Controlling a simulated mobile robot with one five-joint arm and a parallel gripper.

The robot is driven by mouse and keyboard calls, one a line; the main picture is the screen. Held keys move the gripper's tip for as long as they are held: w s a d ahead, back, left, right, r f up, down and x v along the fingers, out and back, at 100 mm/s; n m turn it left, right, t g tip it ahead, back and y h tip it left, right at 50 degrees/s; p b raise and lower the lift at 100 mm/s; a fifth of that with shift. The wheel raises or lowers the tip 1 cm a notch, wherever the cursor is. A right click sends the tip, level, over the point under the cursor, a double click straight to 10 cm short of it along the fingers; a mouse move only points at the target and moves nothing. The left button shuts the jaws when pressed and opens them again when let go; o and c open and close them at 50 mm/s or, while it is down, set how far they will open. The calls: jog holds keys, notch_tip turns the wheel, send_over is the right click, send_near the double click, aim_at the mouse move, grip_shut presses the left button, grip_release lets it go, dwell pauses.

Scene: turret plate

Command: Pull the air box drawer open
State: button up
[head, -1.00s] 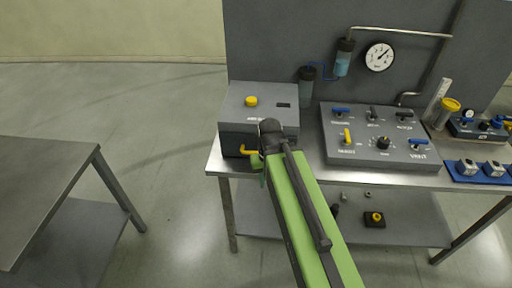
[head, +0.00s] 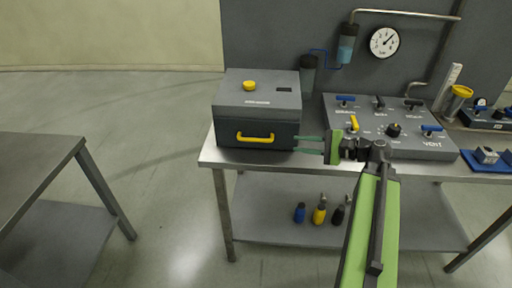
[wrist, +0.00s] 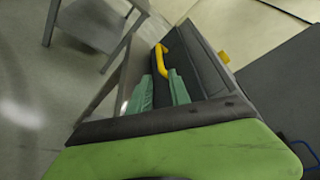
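The air box (head: 228,92) is a grey box with a yellow knob on top, at the left end of the bench. Its dark drawer front (head: 232,131) carries a yellow bar handle (head: 257,138) and looks flush with the box. My gripper (head: 298,144) is right of the handle, pointing left, its two green fingers apart and empty. The fingertips are near the box's front right corner, clear of the handle. In the wrist view the handle (wrist: 168,62) lies beyond the open fingers (wrist: 159,88); whether it lines up between them in depth is unclear.
A control panel (head: 440,148) with blue and yellow levers stands right of the box, behind my gripper. A gauge (head: 384,42) and pipes are on the back wall. Another table (head: 35,165) is at left; the floor between is clear.

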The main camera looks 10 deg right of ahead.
aim_at(261, 141)
jog(key=b+x, duration=0.3)
jog(key=x, duration=1.4)
jog(key=shift+w+a+f+b, duration=0.1)
jog(key=shift+a+b, duration=0.15)
jog(key=shift+b, duration=0.1)
grip_shut()
jog(key=shift+d, duration=0.15)
